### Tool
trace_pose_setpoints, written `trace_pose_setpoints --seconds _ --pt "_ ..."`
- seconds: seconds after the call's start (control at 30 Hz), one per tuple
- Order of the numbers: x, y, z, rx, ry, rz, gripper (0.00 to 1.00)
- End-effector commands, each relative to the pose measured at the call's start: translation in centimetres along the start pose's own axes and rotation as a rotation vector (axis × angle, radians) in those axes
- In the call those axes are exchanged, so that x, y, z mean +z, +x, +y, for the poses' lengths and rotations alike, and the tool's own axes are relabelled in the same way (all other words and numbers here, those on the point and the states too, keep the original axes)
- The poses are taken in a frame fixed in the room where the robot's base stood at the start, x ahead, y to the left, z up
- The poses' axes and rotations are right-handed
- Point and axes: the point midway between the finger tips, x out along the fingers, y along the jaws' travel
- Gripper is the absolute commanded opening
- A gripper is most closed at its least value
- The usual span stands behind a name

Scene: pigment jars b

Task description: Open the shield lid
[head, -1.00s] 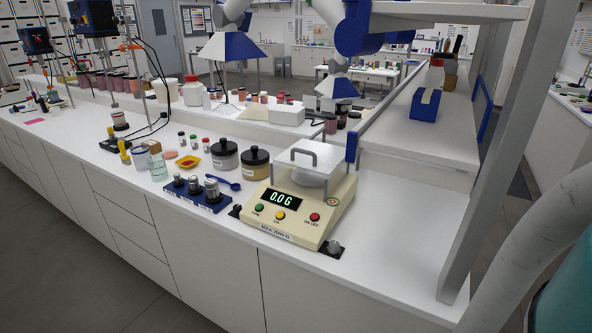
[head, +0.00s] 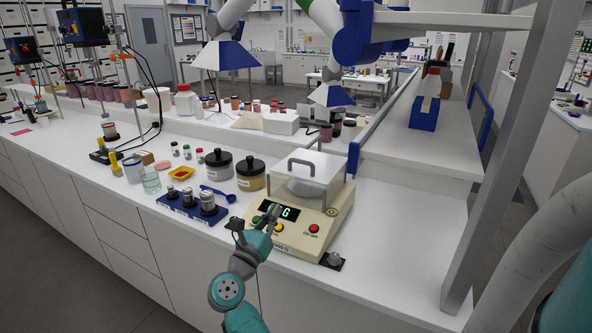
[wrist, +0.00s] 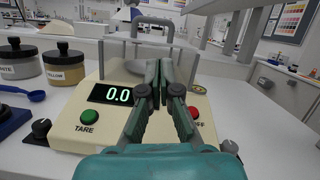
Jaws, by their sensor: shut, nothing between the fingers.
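The shield lid (head: 322,161) is a pale flat plate lying level on top of the clear shield on the balance (head: 311,231). Its grey arched handle (head: 301,162) stands up from it, and the handle shows beyond my fingers in the wrist view (wrist: 152,19). The weighing pan is dimly visible under the lid. My gripper (head: 272,211) is shut and empty, in front of the shield, over the balance's front panel and below the lid. In the wrist view my fingers (wrist: 165,72) hide part of the display (wrist: 111,94). They appear apart from the handle.
A white jar (head: 220,165) and a yellow jar (head: 251,172) stand left of the balance. A blue weight rack (head: 193,209) and blue scoop (head: 219,193) lie nearby. A raised shelf (head: 415,148) borders the right side. The counter right of the balance (head: 405,230) is clear.

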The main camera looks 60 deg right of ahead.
Motion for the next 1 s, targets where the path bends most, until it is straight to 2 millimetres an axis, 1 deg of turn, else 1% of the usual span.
trace_pose_setpoints --seconds 0.03,0.1,0.3,0.37,0.47,1.0 --pt "0.6 1.1 0.5 -0.012 0.049 0.024 0.00" --pt "1.0 2.1 1.0 -0.023 0.103 0.056 0.00" --pt "1.5 3.6 1.7 -0.036 0.176 0.100 0.00" --pt "1.5 4.0 1.7 -0.037 0.180 0.102 0.00" --pt "1.4 5.1 1.6 -0.040 0.180 0.102 0.00" --pt "0.5 14.6 1.3 -0.039 0.177 0.100 0.00"
